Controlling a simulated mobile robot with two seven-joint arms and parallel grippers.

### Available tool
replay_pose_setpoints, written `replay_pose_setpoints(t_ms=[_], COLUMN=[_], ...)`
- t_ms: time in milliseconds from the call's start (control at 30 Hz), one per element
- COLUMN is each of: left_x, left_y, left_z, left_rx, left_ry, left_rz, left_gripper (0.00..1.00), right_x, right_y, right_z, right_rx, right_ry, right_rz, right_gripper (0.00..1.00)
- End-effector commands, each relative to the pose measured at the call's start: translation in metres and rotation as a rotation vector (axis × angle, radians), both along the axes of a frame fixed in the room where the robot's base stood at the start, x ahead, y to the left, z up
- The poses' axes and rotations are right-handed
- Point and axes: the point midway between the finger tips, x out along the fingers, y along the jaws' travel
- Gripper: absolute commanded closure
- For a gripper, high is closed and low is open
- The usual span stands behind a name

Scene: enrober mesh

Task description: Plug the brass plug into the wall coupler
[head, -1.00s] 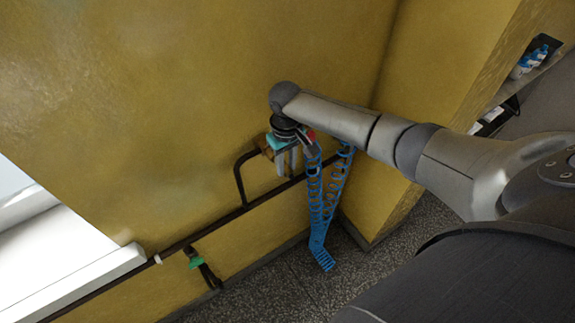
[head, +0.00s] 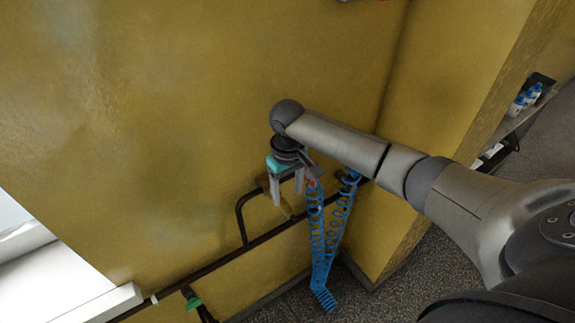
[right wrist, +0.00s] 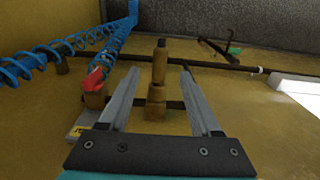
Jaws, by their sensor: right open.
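A brass fitting (right wrist: 157,85) with a wide collar and a dark tip shows between my right fingers in the right wrist view, with gaps on both sides. In the head view it (head: 287,208) is partly behind the fingers. I cannot tell whether it is the plug or the wall coupler. A second brass body (right wrist: 96,100) with a red part (right wrist: 95,78) lies just left of the fingers in the right wrist view, at the blue coiled hose (right wrist: 115,40). My right gripper (head: 287,198) is open and empty, near the wall. My left gripper is out of view.
A dark pipe (head: 245,243) runs along the yellow wall (head: 150,120) and bends up to the fittings. A green-handled valve (head: 193,303) is lower left. A white sill (head: 85,305) stands left. The hose hangs close to the right of my gripper. A wall corner juts out at right.

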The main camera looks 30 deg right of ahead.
Motion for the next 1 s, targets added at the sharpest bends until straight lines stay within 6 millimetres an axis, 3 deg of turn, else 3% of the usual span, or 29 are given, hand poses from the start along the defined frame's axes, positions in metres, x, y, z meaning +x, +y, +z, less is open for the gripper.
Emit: replay_pose_setpoints(t_ms=[200,400,600,867,1000], left_x=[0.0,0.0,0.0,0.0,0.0], left_y=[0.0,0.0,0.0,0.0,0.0], left_z=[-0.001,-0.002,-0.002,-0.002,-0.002], left_rx=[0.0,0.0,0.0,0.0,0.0], left_ry=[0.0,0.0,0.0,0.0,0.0], left_rz=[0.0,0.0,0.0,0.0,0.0], left_gripper=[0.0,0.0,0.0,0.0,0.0], right_x=[0.0,0.0,-0.001,-0.001,-0.003], right_y=[0.0,0.0,0.0,0.0,0.003], right_z=[0.054,0.086,0.097,0.098,0.094], right_rx=[0.0,0.0,0.001,0.0,0.002], right_ry=[-0.005,-0.003,-0.001,0.0,-0.001], right_rz=[0.001,0.0,-0.002,-0.001,0.008], right_gripper=[0.36,0.36,0.36,0.36,0.51])
